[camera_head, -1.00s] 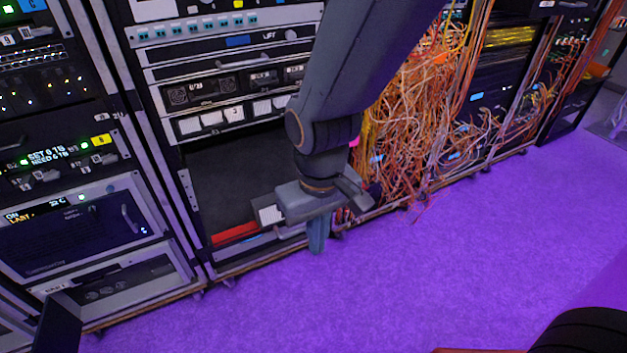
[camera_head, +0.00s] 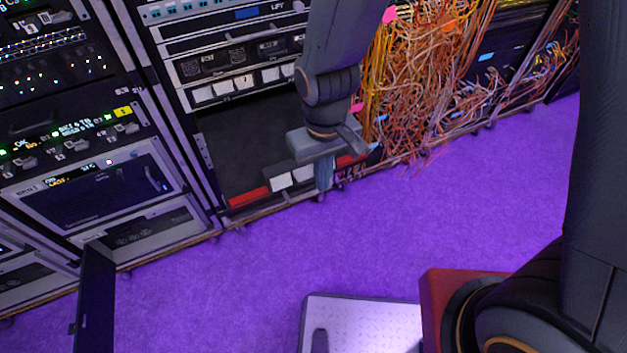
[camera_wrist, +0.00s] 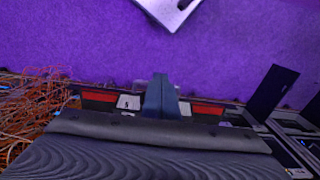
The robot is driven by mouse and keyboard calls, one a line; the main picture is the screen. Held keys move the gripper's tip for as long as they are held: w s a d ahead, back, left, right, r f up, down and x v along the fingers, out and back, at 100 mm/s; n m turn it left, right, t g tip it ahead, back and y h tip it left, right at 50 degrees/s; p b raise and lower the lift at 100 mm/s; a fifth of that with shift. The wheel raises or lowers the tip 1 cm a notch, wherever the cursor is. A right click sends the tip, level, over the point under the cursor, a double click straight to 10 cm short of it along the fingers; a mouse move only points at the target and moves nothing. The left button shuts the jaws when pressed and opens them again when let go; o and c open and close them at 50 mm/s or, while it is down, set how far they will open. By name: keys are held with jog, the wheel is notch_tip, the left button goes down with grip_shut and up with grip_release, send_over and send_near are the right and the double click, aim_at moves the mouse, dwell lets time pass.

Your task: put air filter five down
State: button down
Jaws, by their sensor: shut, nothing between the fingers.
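My gripper (camera_head: 325,178) is shut and empty, in front of the open bottom bay (camera_head: 245,150) of the middle rack. Its closed fingers also show in the wrist view (camera_wrist: 160,97). No object that I can name for certain as air filter five shows. Along the bay's lower edge are a red strip (camera_head: 249,197) and a pale square tab (camera_head: 281,181), with a second pale tab beside it. A second red strip (camera_head: 352,158) shows to the right of the gripper, which hides part of this edge.
A pale dotted panel (camera_head: 365,322) with a dark slot lies low in front of me; it may be mine. Tangled orange cables (camera_head: 440,80) hang right of the bay. An open dark door (camera_head: 95,300) juts out at lower left. Purple floor (camera_head: 250,270) between is clear.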

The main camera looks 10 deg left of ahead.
aim_at(304, 173)
jog(key=w+a+f+p, duration=0.2)
jog(key=w+f, duration=0.1)
jog(key=f, duration=0.4)
jog(key=shift+w, duration=0.2)
dwell(0.3)
